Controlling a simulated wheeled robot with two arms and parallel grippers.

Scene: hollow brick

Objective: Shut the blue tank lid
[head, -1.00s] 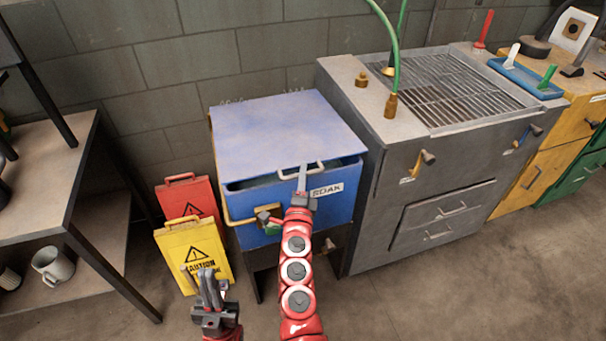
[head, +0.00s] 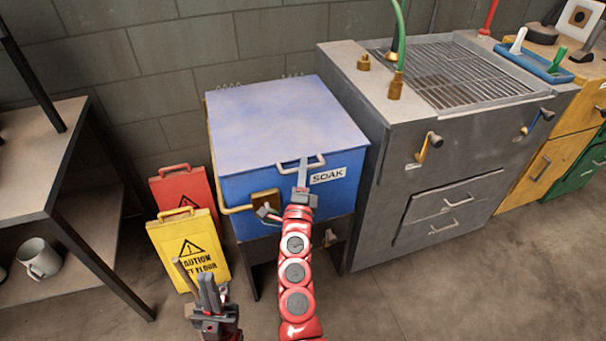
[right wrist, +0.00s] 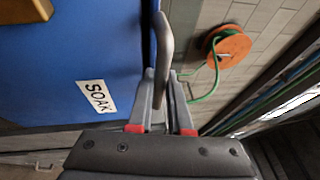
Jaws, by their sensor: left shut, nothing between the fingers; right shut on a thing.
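The blue tank (head: 245,190) with the SOAK label stands against the wall, left of the grey sink cabinet. Its lid (head: 285,120) lies flat over the top, and I see no gap along the front edge. My right gripper (head: 302,172) is at the lid's front handle (head: 288,163). In the right wrist view the right gripper (right wrist: 160,95) is shut on the handle bar (right wrist: 163,55), beside the tank's blue side. My left gripper (head: 205,285) is shut and empty, low in front of the yellow caution sign.
A yellow caution sign (head: 190,250) and a red sign (head: 180,188) stand left of the tank. The grey sink cabinet (head: 375,235) is close on its right. Open floor lies at front right.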

